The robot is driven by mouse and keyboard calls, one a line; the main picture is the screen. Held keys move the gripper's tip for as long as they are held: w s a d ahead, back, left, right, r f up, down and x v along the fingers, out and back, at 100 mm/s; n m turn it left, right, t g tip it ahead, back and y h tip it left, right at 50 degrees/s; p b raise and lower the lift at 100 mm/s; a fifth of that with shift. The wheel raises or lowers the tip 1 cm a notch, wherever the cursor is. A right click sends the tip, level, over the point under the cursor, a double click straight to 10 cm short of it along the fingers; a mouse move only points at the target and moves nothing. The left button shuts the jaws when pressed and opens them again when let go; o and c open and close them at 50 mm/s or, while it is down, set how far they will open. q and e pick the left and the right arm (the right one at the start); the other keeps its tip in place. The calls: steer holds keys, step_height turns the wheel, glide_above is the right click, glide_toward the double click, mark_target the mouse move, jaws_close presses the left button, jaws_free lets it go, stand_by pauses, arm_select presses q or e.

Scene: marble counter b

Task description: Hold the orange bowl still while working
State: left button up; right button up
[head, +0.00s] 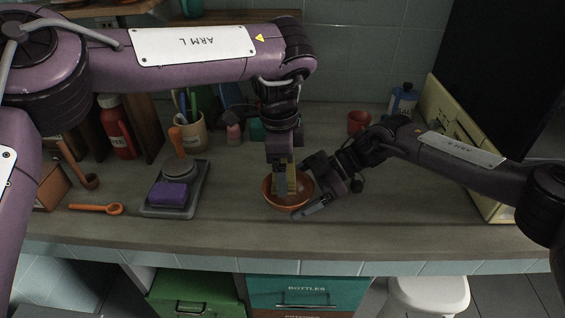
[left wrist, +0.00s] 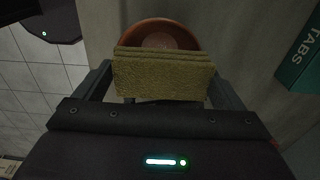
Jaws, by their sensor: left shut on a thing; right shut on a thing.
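The orange bowl (head: 270,197) stands on the counter at the middle of the head view, and its inside shows in the left wrist view (left wrist: 160,32). My left gripper (head: 283,187) comes down from above, shut on a yellow-green sponge (left wrist: 163,78). The sponge is at the bowl in the head view (head: 291,180); whether it touches the inside is hard to tell. My right gripper (head: 310,200) is at the bowl's right side, shut on its rim. The exact contact is partly hidden by the fingers.
Behind are a utensil crock (head: 190,133) and a red bottle (head: 117,130). A red cup (head: 358,122) stands at the back right. The front counter strip is clear.

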mark_target(293, 167)
arm_select(q)
steer(key=shift+f, duration=1.2)
steer(key=shift+d, duration=0.1)
steer(key=shift+w+d, duration=0.1)
steer(key=shift+d, duration=0.9)
steer(key=shift+w, duration=0.45)
arm_select(e)
steer(key=shift+a+r, duration=0.1)
